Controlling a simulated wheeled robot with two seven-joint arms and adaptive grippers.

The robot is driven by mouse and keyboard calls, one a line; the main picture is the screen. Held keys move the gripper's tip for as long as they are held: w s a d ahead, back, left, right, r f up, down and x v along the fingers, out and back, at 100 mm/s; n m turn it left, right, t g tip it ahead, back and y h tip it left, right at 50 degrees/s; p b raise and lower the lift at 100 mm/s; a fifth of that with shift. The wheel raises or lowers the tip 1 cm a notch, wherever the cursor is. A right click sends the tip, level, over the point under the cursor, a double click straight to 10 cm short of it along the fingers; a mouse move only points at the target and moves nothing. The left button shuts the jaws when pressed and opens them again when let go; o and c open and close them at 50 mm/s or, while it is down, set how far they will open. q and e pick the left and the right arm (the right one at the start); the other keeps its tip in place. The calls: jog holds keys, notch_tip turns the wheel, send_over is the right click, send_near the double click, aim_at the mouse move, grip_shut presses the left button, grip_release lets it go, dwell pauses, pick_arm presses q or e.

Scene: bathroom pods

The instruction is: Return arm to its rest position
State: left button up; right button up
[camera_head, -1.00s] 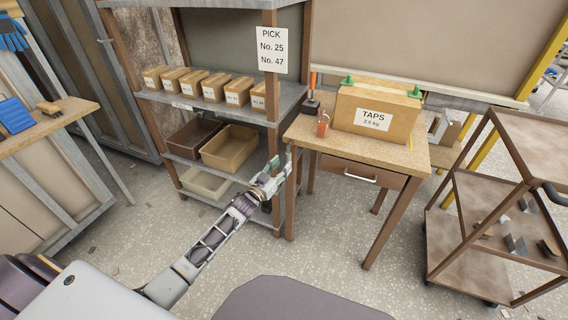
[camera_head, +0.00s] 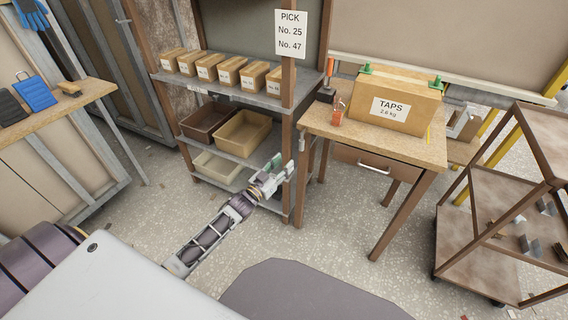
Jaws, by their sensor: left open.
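My left arm reaches in from the lower left. Its gripper (camera_head: 281,171) is open, with nothing seen between the fingers. It is in front of the right front post of the shelf unit (camera_head: 290,150), left of the wooden table's legs. I cannot tell whether it touches the post. My right gripper is not in view.
The shelf holds several small cardboard boxes (camera_head: 207,68) and open bins (camera_head: 243,133). A TAPS box (camera_head: 389,98) and a red padlock (camera_head: 337,117) are on the wooden table (camera_head: 420,150). A brown cart (camera_head: 470,262) stands at right. The floor between is clear.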

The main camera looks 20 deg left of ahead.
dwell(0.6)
